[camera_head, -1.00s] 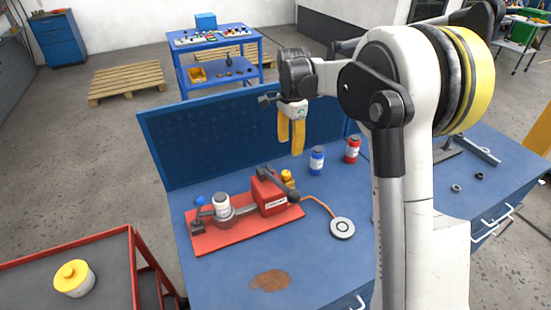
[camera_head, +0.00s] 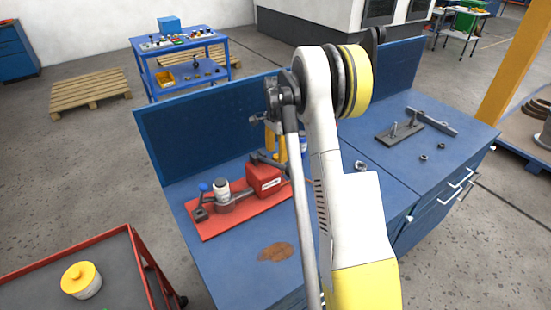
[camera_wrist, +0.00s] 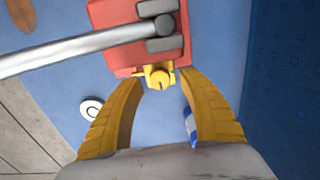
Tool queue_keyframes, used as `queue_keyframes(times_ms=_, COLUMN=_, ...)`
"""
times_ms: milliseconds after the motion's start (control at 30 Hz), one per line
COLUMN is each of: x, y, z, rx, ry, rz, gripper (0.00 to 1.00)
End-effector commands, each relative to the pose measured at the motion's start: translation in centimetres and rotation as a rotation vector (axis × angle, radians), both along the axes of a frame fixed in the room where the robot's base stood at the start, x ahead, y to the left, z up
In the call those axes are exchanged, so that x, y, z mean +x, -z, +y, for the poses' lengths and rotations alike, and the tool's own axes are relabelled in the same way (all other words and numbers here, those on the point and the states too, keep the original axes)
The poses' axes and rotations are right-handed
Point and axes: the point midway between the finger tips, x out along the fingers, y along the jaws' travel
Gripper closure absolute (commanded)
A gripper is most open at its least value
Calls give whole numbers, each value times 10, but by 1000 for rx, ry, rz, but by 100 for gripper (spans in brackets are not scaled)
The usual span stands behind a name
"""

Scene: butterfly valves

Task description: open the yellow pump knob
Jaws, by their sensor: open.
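The yellow pump knob (camera_wrist: 159,77) shows in the wrist view at the end of the red pump body (camera_wrist: 120,30). In the head view the red pump (camera_head: 263,178) stands on a red base plate (camera_head: 218,225) on the blue bench, and my arm hides the knob. My gripper (camera_wrist: 162,84) is open and empty, with its yellow fingers spread on either side of the knob in the wrist view. In the head view its yellow fingers (camera_head: 277,142) point down above the bench behind the pump, partly hidden by my arm. I cannot tell the height gap.
A blue-and-white bottle (camera_wrist: 190,127) stands near the right finger in the wrist view. A white disc (camera_wrist: 91,108) lies to the left. A blue back panel (camera_head: 200,130) rises behind the bench.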

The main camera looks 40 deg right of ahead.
Motion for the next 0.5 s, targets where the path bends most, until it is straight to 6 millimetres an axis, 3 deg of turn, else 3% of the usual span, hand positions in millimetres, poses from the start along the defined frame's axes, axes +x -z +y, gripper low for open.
queue_keyframes(times_ms=133, x=0, y=12, z=0, rx=0, ry=0, rz=0, gripper=51)
queue_keyframes(times_ms=433, x=0, y=14, z=0, rx=0, ry=0, rz=0, gripper=51)
queue_keyframes(times_ms=500, x=0, y=14, z=0, rx=0, ry=0, rz=0, gripper=71)
